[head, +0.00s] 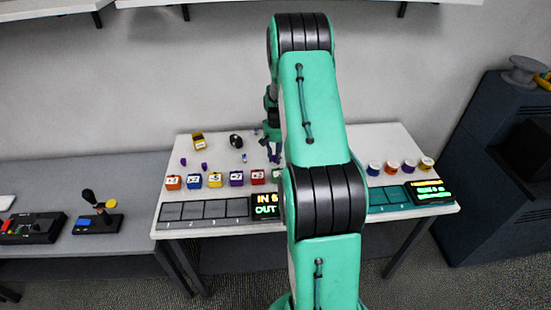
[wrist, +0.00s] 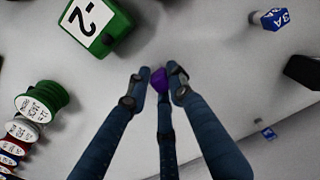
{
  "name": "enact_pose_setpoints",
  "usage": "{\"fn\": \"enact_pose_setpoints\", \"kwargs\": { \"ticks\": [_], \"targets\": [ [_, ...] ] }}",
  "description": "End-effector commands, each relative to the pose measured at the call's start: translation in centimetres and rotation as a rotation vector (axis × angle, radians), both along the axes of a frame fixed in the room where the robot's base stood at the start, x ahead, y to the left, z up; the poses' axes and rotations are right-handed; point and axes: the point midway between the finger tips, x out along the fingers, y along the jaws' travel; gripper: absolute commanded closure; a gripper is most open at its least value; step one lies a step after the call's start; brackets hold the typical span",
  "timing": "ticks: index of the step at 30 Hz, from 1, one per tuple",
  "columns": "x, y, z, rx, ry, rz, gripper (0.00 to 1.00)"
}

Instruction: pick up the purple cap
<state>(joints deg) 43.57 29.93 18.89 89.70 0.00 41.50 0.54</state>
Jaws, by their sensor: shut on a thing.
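The purple cap (wrist: 158,79) is a small purple piece between my fingertips in the wrist view. My gripper (wrist: 157,84) is shut on it, with its dark blue fingers closing around it. The fingers hide part of the cap. In the head view, my gripper (head: 273,152) is over the back middle of the white table, partly behind my own arm. I cannot make out the held cap there. Two other small purple pieces lie on the table's left part, one here (head: 183,161) and one to its right (head: 204,165).
A green labelled box (wrist: 95,25) and a row of spools (wrist: 40,102) are near my gripper. A blue block (wrist: 274,19) and a dark object (wrist: 303,72) are at the right. Coloured boxes (head: 214,180) line the white table (head: 222,150) before grey compartments (head: 195,210).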

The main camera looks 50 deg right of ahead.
Motion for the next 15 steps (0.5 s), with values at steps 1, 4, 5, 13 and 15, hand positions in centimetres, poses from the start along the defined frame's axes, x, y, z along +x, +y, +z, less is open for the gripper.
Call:
{"fn": "enact_pose_setpoints", "kwargs": {
  "ticks": [1,4,5,13,15],
  "targets": [
    [0.0,0.0,0.5,-0.001,-0.001,0.0,0.92],
    [0.0,0.0,1.5,-0.001,-0.001,0.0,0.92],
    [0.0,0.0,1.9,-0.001,-0.001,0.0,0.92],
    [-2.0,1.8,3.4,0.0,0.0,0.0,0.92],
    [-2.9,2.6,3.5,0.0,0.0,0.0,0.92]
  ]
}}
